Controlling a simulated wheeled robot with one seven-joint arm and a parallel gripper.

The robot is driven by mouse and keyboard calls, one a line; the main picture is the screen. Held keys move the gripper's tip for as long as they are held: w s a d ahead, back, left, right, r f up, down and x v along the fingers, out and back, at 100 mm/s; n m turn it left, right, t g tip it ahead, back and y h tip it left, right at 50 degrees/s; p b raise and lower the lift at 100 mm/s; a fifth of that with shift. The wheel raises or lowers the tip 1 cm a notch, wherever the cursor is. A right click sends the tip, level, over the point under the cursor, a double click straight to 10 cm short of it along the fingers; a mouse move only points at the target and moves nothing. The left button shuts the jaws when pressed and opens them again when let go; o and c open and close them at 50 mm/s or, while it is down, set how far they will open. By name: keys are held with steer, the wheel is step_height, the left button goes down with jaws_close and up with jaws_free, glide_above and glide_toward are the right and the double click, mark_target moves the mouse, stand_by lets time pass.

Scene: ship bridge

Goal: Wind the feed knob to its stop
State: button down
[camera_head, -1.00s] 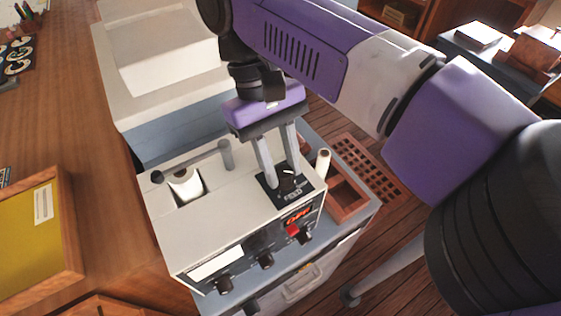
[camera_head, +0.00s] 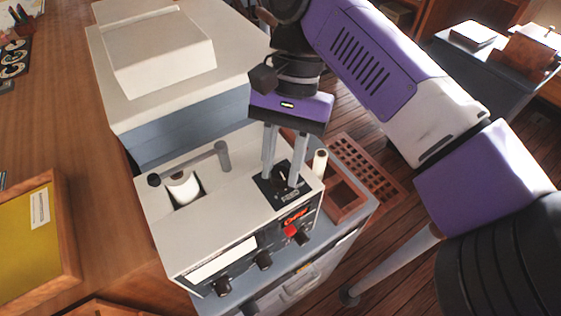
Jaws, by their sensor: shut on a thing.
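The feed knob (camera_head: 282,174) is a small black knob on a dark plate marked FEED (camera_head: 288,195), on top of a cream instrument box (camera_head: 230,213). My gripper (camera_head: 281,181) points down from above, its two grey fingers on either side of the knob. It is shut on the knob, which the fingers partly hide. A white line shows on the knob. A small display (camera_head: 294,214) on the front panel glows orange-red; its text is too small to read.
A paper roll (camera_head: 183,187) sits in the box top beside a grey crank-like bar (camera_head: 190,162). A pale upright cylinder (camera_head: 319,163) and a wooden tray (camera_head: 347,199) are right of the box. Black knobs and a red switch (camera_head: 290,231) are on its front. A large cream-topped cabinet (camera_head: 180,95) stands behind.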

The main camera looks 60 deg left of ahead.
steer(key=m+y, duration=0.1)
steer(key=m, duration=0.2)
steer(key=m+g+y, duration=0.1)
steer(key=m, duration=0.2)
steer(key=shift+w+d+m, duration=0.1)
steer(key=shift+d+m, duration=0.05)
steer(key=shift+m, duration=0.15)
steer(key=shift+y, duration=0.3)
steer(key=c, duration=1.1)
jaws_free()
steer(key=shift+b+v, duration=0.4)
steer(key=shift+v, duration=3.45)
